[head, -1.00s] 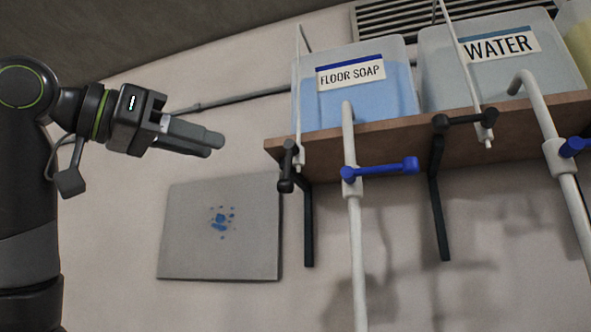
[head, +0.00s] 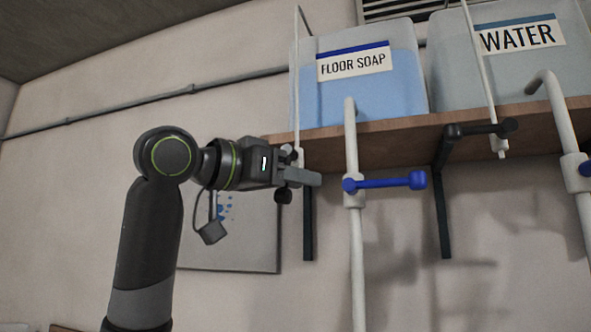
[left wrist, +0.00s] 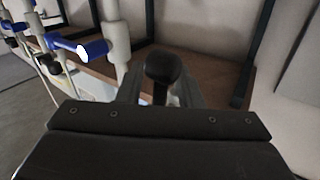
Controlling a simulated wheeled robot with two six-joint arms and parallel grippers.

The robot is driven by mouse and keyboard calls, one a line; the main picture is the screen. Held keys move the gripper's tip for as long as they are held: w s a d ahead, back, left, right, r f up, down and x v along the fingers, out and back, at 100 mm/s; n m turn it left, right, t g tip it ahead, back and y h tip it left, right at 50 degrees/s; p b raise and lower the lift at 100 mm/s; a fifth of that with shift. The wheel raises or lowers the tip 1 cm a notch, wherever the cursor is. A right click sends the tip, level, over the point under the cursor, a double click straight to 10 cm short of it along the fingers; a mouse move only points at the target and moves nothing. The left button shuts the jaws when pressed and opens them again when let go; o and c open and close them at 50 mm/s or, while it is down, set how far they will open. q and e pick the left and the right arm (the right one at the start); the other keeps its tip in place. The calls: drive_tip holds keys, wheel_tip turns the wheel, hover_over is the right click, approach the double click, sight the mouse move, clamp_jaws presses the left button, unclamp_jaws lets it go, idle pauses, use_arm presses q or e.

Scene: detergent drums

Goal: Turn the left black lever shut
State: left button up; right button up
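The left black lever (head: 284,196) hangs down on a thin white tube in front of the floor soap drum (head: 405,85). Its knob end shows below my left gripper (head: 308,178), whose fingers cover its middle in the head view. In the left wrist view, the lever's round black knob (left wrist: 162,68) stands between the two grey fingers of my left gripper (left wrist: 160,90). The fingers are apart, one on each side of the lever; whether either touches it I cannot tell. My right gripper is in neither view.
A blue lever (head: 390,183) on a thicker white pipe (head: 356,250) is just right of my fingers. Another black lever (head: 480,129) points sideways by the water drum (head: 465,75). The wooden shelf (head: 400,133) and its black bracket (head: 308,235) are close by.

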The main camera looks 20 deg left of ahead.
use_arm(q)
clamp_jaws()
idle(0.3)
